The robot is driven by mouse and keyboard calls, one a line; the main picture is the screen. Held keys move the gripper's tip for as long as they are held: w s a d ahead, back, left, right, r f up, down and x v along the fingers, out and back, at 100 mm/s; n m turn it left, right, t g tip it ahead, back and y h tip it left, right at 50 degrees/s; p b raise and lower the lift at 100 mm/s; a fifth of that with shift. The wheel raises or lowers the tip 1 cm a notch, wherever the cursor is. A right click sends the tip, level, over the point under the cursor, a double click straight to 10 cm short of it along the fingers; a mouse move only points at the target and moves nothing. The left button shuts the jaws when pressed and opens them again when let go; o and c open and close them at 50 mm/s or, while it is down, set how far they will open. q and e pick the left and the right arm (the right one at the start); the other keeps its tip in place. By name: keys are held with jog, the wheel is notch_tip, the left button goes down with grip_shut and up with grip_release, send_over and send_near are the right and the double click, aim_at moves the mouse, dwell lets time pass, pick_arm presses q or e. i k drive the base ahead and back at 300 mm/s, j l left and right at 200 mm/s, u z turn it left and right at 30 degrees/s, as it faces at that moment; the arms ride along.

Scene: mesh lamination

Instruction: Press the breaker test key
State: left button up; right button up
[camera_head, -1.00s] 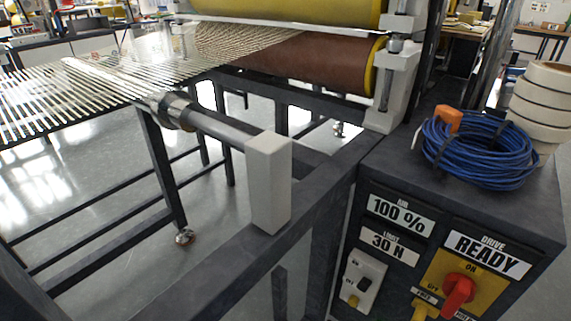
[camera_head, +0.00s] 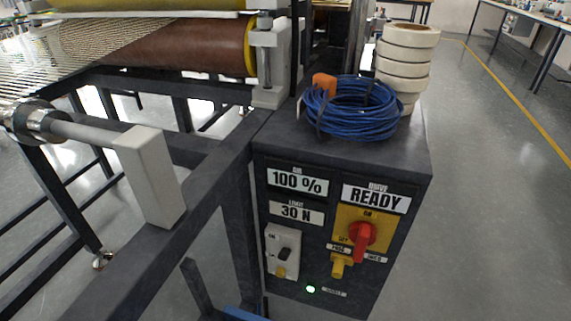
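The breaker (camera_head: 283,249) is a small white unit on the front of a dark control cabinet (camera_head: 400,195), at the lower left of its panel. It has a dark toggle and, below that, a small yellow key (camera_head: 280,272), which looks like the test key. To its right a red rotary handle (camera_head: 361,240) sits on a yellow plate, with a yellow tab (camera_head: 339,267) below. A green lamp (camera_head: 310,289) is lit at the bottom of the panel. Labels read "100 %", "30 N" and "READY". Neither gripper shows in the head view.
A coil of blue cable (camera_head: 352,110) with an orange plug and a stack of white rolls (camera_head: 405,62) sit on the cabinet top. The laminator's dark frame (camera_head: 215,190) and white post (camera_head: 152,175) stand left of the cabinet. Open floor lies to the right.

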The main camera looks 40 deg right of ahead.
aim_at(280, 272)
jog(key=k+z, duration=0.15)
jog(key=z, duration=0.3)
jog(key=k+l+z, duration=0.1)
jog(key=z, duration=0.3)
